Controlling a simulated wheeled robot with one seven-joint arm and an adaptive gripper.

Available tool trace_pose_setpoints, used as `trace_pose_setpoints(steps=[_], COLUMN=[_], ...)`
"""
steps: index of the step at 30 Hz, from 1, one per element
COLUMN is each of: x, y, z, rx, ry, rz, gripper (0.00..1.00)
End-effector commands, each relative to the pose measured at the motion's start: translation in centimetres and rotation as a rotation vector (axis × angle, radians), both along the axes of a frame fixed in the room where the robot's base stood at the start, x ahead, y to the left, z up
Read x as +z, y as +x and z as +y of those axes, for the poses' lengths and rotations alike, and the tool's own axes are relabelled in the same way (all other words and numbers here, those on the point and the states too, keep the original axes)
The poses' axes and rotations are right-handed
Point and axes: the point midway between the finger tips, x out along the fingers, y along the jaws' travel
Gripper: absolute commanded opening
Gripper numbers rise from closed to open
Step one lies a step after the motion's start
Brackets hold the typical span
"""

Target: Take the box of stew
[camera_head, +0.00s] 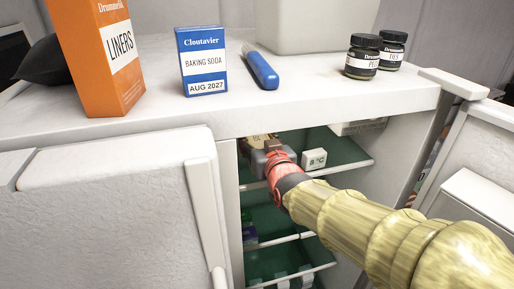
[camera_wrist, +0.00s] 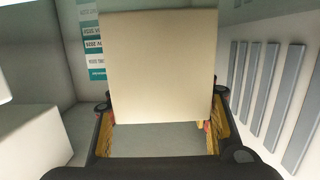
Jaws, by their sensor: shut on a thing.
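A plain beige box (camera_wrist: 160,65) fills the middle of the wrist view, and no label shows on the face I see. My gripper (camera_wrist: 160,125) is shut on it, with one yellow-padded finger at each side. In the head view my gripper (camera_head: 264,152) is inside the open fridge (camera_head: 226,165), at the upper shelf. Only a small brownish part of the box (camera_head: 262,139) shows there, behind the gripper. I cannot read from these frames whether it is the stew.
A white 8 °C display block (camera_head: 314,159) sits right of my gripper. On top are an orange liners box (camera_head: 100,60), a baking soda box (camera_head: 202,62), a blue object (camera_head: 261,70) and two dark jars (camera_head: 363,58).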

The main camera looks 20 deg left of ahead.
Motion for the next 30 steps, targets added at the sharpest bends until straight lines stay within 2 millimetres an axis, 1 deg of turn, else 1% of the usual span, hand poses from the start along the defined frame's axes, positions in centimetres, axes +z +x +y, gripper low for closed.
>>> trace_pose_setpoints(steps=[2,12,23,26,30], x=[0.0,-0.1,0.5,1.2,3.0], y=[0.0,0.0,0.0,0.0,0.0], z=[0.0,0.0,0.0,0.0,0.0], rx=[0.000,0.000,0.000,0.000,0.000], ry=[-0.001,-0.001,0.002,0.003,0.004], rz=[0.001,0.001,-0.003,-0.004,-0.007], gripper=[0.28,0.08,0.08,0.08,0.08])
